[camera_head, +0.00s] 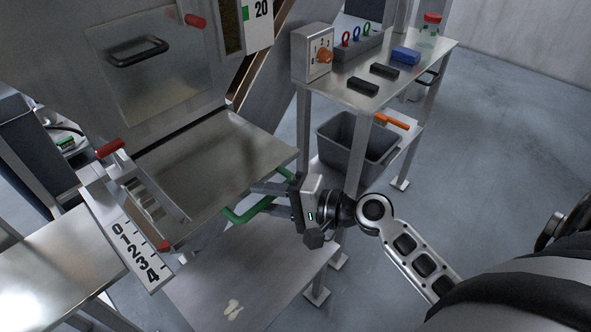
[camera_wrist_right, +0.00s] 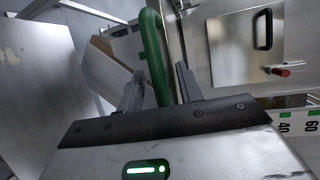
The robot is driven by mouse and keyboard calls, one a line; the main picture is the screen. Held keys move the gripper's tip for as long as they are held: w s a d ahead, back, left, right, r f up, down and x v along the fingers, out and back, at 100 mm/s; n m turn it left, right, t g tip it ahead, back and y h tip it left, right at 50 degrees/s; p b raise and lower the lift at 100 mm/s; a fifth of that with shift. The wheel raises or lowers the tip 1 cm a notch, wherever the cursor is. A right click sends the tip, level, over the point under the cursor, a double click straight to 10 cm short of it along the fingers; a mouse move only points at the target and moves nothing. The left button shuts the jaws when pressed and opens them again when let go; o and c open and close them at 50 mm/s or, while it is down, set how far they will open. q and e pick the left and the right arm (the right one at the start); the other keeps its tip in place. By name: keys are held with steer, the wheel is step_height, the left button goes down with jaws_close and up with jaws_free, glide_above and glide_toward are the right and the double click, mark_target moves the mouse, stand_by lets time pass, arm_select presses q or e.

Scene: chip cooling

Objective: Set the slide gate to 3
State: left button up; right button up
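The slide gate (camera_head: 215,150) is a flat metal plate under the hopper, with a green handle (camera_head: 238,216) at its front right. The white scale (camera_head: 134,252), marked 0 to 4, is at the lower left. A small red tip (camera_head: 165,246) lies beside its higher-number end; its exact reading is unclear. My right gripper (camera_head: 266,197) is at the handle, fingers on either side of the green bar. In the right wrist view the bar (camera_wrist_right: 152,45) runs between the fingertips (camera_wrist_right: 161,72), with slight gaps visible; firm contact cannot be seen. My left gripper is not in view.
A side table at the right holds a control box (camera_head: 313,52) with an orange knob, black blocks and a blue block (camera_head: 405,56). A grey bin (camera_head: 345,150) stands on its lower shelf. A red-ended lever (camera_head: 110,148) stands left of the gate.

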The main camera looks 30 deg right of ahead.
steer(key=shift+s, duration=0.1)
steer(key=b+v, duration=0.3)
steer(key=v, duration=1.3)
steer(key=shift+f, duration=0.1)
steer(key=a+f+n+g+h, duration=0.2)
steer(key=a+f+n+h, duration=0.3)
steer(key=f, duration=0.8)
steer(key=a+f+n+h, duration=0.1)
steer(key=a+f+n, duration=0.2)
steer(key=a+n, duration=0.5)
steer(key=shift+w+a+t+h, duration=0.25)
steer(key=shift+a+t+h, duration=0.05)
steer(key=shift+f, duration=0.1)
stand_by(0.5)
